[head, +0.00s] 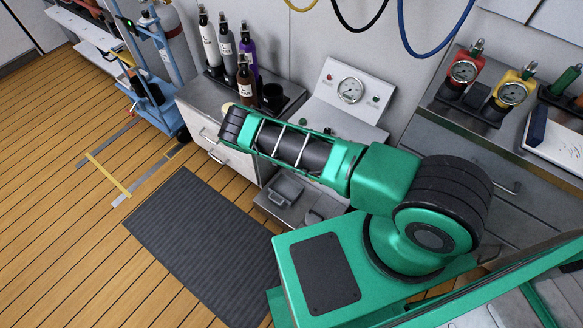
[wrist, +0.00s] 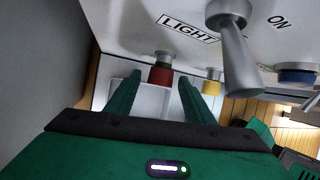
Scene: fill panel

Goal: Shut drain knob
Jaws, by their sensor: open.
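In the wrist view a red knob (wrist: 160,74) with a grey collar sticks out from a pale panel (wrist: 130,22). A yellow knob (wrist: 213,82) and a blue knob (wrist: 297,76) are to its right. I see no drain label, so I cannot tell which knob is the drain knob. My gripper (wrist: 159,88) is open, with its two green fingers on either side of the red knob in the picture. I see no contact, and the depth between them is unclear. In the head view my arm hides the gripper and these knobs.
A grey lever (wrist: 232,50) near the LIGHT and ON labels juts out close to my right finger. In the head view, a gauge panel (head: 330,82), bottles (head: 245,80) on a grey cabinet (head: 190,105) and a floor mat (head: 190,235) surround my arm. Open floor lies left.

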